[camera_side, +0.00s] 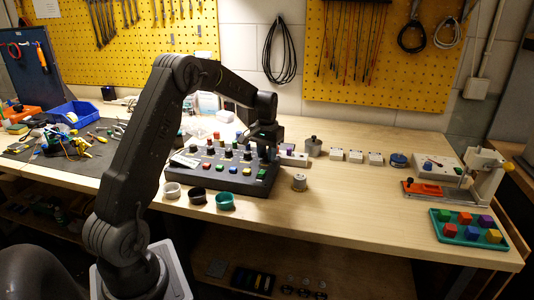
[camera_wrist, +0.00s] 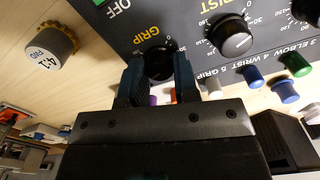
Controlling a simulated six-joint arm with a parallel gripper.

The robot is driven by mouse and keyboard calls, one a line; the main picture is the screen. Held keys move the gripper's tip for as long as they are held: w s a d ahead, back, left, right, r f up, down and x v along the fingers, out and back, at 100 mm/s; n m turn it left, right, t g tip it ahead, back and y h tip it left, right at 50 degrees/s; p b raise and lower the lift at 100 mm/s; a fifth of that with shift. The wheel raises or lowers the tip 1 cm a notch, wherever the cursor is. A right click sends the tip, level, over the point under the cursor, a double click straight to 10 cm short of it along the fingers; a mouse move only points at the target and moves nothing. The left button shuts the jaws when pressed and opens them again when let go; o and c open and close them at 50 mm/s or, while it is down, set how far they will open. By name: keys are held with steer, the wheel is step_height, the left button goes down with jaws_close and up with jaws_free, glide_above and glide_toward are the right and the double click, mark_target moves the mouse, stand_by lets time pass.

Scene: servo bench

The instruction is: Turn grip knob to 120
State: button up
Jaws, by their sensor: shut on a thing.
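The dark control panel (camera_side: 247,190) sits on the wooden bench, with several knobs and coloured buttons. In the wrist view, the black grip knob (camera_wrist: 158,62) is beside the yellow GRIP label on the panel (camera_wrist: 180,14). My gripper (camera_wrist: 159,78) has one finger on each side of this knob and is shut on it. It also shows in the side view, low over the right end of the panel (camera_side: 264,142). The knob's pointer and most of its scale are hidden by the fingers, so its reading cannot be told.
The wrist knob (camera_wrist: 230,38) stands close to the right of the fingers. A grey cylinder with a yellow base (camera_wrist: 50,44) stands beside the panel. White, black and green rings (camera_side: 225,201) lie in front. A green tray of coloured blocks (camera_side: 468,239) is far right. The front middle bench is clear.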

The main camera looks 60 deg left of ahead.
steer(key=shift+n, duration=2.6)
steer(key=o, duration=0.9)
steer(key=shift+o, duration=0.2)
step_height(320, 180, up, 14)
